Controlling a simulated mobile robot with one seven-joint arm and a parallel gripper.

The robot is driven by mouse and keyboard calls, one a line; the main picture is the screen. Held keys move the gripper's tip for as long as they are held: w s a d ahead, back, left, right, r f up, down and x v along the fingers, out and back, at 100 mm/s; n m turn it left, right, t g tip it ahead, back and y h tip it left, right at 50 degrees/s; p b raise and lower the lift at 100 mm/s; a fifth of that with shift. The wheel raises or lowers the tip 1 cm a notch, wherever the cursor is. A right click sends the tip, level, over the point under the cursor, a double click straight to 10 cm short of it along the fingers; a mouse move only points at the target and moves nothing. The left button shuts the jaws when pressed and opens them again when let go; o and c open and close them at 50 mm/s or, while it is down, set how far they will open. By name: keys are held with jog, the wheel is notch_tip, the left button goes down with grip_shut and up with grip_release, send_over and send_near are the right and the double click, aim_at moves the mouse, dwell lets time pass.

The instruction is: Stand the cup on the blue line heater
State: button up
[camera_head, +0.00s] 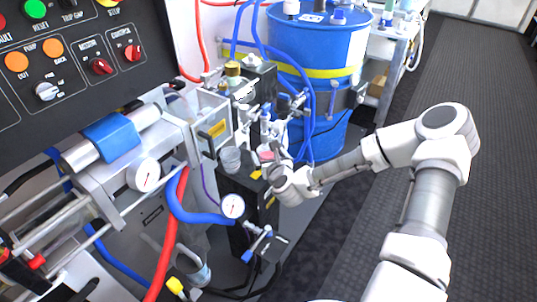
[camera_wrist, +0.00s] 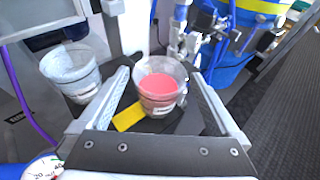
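A clear cup with pink contents (camera_wrist: 160,86) stands upright on a dark surface, between the fingers of my gripper (camera_wrist: 160,80) in the wrist view. Both fingers are spread, with a gap visible on each side of the cup. In the head view the pink cup (camera_head: 266,155) shows only partly beside my gripper (camera_head: 272,165). A second, greyish clear cup (camera_wrist: 72,70) stands to its left, and it also shows in the head view (camera_head: 231,160). A blue block (camera_head: 111,136) sits around a silver cylinder at the left; it may be the blue line heater.
A blue drum (camera_head: 318,45) with a yellow band stands behind. Blue hoses and a red hose (camera_head: 170,235) run around the machine. A pressure gauge (camera_head: 232,206) sits near the cups, another (camera_head: 144,174) near the blue block. A yellow piece (camera_wrist: 129,117) lies beside the pink cup.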

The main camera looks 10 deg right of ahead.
jog(key=shift+r, duration=0.1)
jog(key=shift+r, duration=0.2)
jog(key=p+v, duration=0.3)
jog(key=v, duration=0.9)
jog(key=shift+f, duration=0.1)
